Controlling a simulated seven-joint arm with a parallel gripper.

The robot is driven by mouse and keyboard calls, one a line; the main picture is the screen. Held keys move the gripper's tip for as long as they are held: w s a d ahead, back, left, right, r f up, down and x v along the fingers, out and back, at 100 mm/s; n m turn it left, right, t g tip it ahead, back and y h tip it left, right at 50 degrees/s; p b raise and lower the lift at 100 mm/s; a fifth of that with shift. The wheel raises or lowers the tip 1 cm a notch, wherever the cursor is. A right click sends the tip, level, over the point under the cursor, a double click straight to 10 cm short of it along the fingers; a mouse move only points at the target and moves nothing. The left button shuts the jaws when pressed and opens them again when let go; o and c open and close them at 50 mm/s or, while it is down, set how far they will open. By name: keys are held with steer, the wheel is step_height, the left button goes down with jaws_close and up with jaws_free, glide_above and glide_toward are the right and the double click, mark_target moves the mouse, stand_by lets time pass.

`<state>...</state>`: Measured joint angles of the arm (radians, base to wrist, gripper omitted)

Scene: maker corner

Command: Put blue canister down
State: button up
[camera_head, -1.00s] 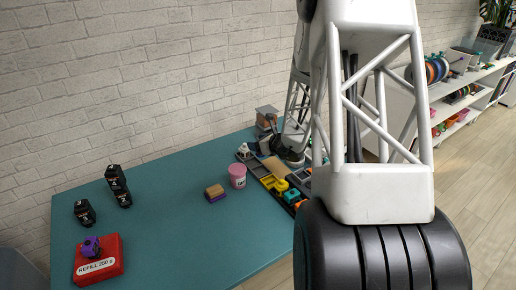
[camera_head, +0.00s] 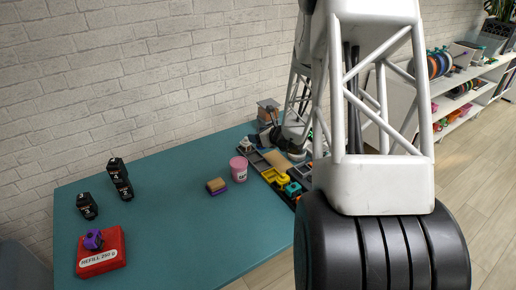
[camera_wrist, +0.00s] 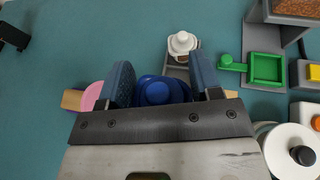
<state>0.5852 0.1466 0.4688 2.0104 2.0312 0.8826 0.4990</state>
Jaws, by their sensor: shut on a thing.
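The blue canister (camera_wrist: 157,93) shows in the wrist view as a round blue lid between the two fingers of my gripper (camera_wrist: 160,85). My gripper is shut on it. The lower part of the canister is hidden by the gripper's body. In the head view my own arm hides the gripper and the canister. I cannot tell whether the canister touches the surface beneath it.
A pink cup (camera_head: 239,169) stands beside a tan-and-purple block (camera_head: 216,186) on the teal table (camera_head: 180,215). A divided tray with a yellow piece (camera_head: 279,178) is at right. Black containers (camera_head: 119,178) and a red box (camera_head: 101,262) are at left. A white-capped bottle (camera_wrist: 183,44) stands just beyond my gripper.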

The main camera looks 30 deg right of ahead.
glide_above(246, 146)
steer(key=s+d, duration=0.1)
steer(key=s, duration=0.2)
steer(key=shift+r, duration=0.15)
steer(key=shift+f, duration=3.15)
steer(key=shift+f, duration=1.85)
steer(key=shift+f, duration=0.1)
steer(key=o, duration=0.9)
steer(key=shift+o, duration=0.2)
